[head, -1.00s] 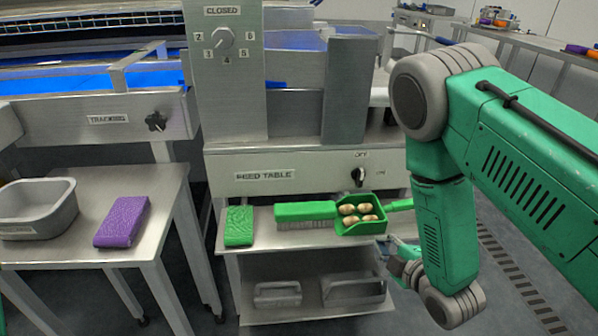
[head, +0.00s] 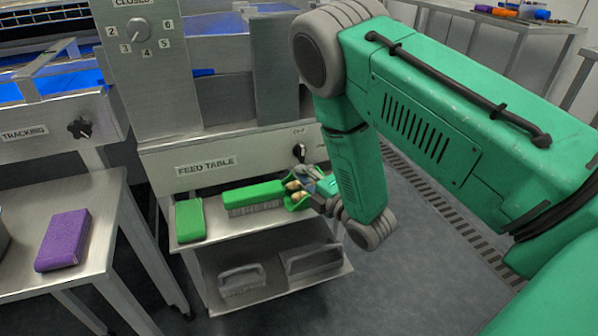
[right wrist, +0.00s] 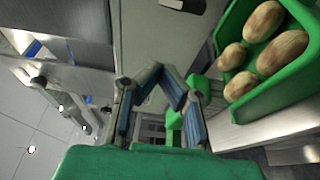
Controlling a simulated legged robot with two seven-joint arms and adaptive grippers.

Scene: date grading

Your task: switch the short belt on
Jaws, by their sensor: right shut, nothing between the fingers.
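A black rotary knob (head: 299,152) sits on the right of the grey panel labelled FEED TABLE (head: 206,166). Its handle looks roughly upright, below a small label that appears to read OFF. My right gripper (head: 314,182) is just below the knob, apart from it, over the green scoop. In the right wrist view its fingers (right wrist: 160,78) are shut and empty. A dark piece (right wrist: 186,4) at the top edge of that view may be the knob. My left gripper is not in view.
A green scoop (right wrist: 232,105) holding several brown dates lies on the shelf under the panel, close to my gripper. A green-backed brush (head: 250,197) and a green pad (head: 190,220) lie left of it. A numbered dial (head: 139,30) and TRACKING knob (head: 80,128) are further left.

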